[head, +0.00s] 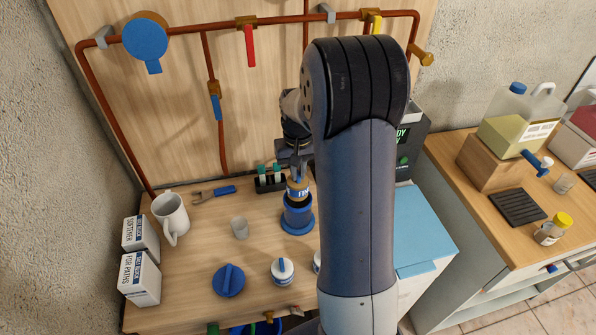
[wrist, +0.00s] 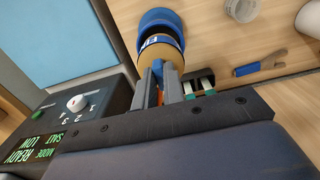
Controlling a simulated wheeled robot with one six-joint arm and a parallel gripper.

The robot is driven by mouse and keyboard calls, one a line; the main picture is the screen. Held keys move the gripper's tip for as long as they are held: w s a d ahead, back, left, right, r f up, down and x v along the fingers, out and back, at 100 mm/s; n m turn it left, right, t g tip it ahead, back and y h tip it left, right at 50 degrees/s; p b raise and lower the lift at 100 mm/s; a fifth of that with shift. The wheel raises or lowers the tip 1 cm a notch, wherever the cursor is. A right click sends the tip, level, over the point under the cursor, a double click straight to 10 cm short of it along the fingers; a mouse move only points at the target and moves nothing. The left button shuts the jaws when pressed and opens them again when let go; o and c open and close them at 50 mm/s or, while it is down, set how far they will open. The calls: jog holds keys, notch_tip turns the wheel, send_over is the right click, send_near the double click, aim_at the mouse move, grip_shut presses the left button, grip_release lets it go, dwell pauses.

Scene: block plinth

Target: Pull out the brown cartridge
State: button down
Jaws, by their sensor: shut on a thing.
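The brown cartridge (head: 297,186), with a white and blue label, stands upright at the mouth of a blue housing (head: 298,219) on the wooden counter. My gripper (head: 298,171) comes down from above and is shut on the cartridge's top. In the wrist view, the two fingers (wrist: 165,83) close on the top end of the cartridge (wrist: 163,54). The dark mouth of the blue housing (wrist: 158,20) shows just beyond it. Whether the cartridge's lower end is still inside the housing cannot be told.
A blue cap (head: 229,281), a white filter (head: 282,271) and a clear cup (head: 239,228) stand near the housing. A small rack (head: 270,181) stands close behind. Pipes (head: 206,60) run along the back panel.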

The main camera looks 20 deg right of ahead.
jog(key=shift+r, duration=0.1)
notch_tip(320, 180, up, 4)
jog(key=p, duration=0.3)
jog(key=shift+w+d, duration=0.1)
jog(key=shift+d, duration=0.05)
dwell(0.4)
